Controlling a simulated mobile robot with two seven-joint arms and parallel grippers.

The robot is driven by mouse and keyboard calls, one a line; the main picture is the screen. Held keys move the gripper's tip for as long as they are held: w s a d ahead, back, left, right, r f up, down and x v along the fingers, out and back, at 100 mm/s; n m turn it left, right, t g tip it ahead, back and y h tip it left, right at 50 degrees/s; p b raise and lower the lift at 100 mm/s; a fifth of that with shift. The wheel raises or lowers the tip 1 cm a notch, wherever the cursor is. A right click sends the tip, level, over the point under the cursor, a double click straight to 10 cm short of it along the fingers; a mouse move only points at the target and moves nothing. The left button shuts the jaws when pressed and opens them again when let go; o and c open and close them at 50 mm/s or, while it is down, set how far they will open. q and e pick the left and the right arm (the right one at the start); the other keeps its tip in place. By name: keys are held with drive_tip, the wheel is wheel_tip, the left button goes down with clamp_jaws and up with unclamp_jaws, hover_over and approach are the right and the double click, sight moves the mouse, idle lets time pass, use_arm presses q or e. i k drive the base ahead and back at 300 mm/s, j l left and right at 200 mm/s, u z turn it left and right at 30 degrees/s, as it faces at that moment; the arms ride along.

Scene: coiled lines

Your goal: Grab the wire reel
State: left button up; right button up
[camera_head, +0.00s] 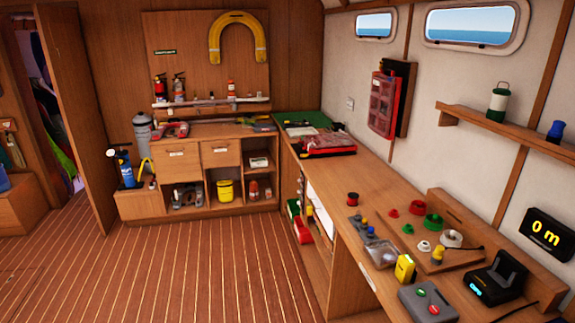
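Several small reel-like items are on the wooden bench along the right wall. A small red spool (353,199) stands near the bench's front edge. A green ring-shaped reel (433,223) lies on a wooden board farther right, and a pale grey-white reel (451,239) is just in front of it. I cannot tell for sure which one is the wire reel. Neither of my grippers is in view.
The bench (378,185) also holds a yellow device (405,268), a grey control box (428,303) and a black device (497,278). Shelves and a cabinet (215,155) stand at the back. The plank floor (190,265) is clear.

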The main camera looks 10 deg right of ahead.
sight(352, 201)
drive_tip(key=i+z, duration=0.15)
drive_tip(key=i, duration=0.35)
drive_tip(key=i+j+z, duration=0.15)
drive_tip(key=i, duration=0.35)
drive_tip(key=i+j+z, duration=0.15)
drive_tip(key=i, duration=0.35)
